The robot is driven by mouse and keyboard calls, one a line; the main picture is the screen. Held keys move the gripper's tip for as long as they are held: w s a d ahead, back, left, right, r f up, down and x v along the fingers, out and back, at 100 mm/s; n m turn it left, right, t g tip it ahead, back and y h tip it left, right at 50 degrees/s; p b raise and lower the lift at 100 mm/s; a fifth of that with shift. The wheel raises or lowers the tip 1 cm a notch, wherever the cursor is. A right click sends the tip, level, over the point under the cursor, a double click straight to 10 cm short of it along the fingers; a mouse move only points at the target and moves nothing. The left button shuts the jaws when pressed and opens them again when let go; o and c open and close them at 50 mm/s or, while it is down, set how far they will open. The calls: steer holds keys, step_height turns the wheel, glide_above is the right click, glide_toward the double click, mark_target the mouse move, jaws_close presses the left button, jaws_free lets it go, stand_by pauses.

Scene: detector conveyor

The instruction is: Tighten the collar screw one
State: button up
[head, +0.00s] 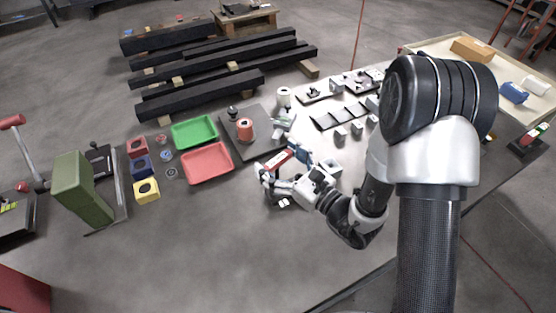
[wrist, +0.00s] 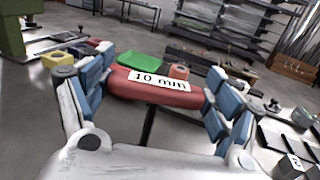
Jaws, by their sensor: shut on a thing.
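My gripper (head: 281,170) is over the table's near middle. In the wrist view my gripper (wrist: 158,95) has its blue-padded fingers closed on the two ends of a red handle (wrist: 178,98). The handle lies crosswise and bears a white label reading "10 min". A thin black shaft (wrist: 149,126) runs down from its middle. The red handle also shows in the head view (head: 277,160), partly covered by the fingers. I cannot make out a collar screw in either view. The shaft's lower end is hidden.
A dark plate (head: 262,150) with an orange-red cylinder (head: 245,130) lies just behind my gripper. Red (head: 207,163) and green (head: 194,131) trays stand to the left, with small coloured blocks beyond. Small grey parts and dark trays (head: 338,116) are at the right. The front table is clear.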

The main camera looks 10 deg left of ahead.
steer(key=shift+t, duration=0.3)
steer(key=shift+s+a+m+t+h+b, duration=0.1)
steer(key=shift+m+t+h+b, duration=0.2)
steer(key=shift+m+t+h, duration=0.45)
steer(key=shift+m+h, duration=0.25)
steer(key=shift+h, duration=0.1)
steer(key=shift+y, duration=0.4)
steer(key=shift+r, duration=0.2)
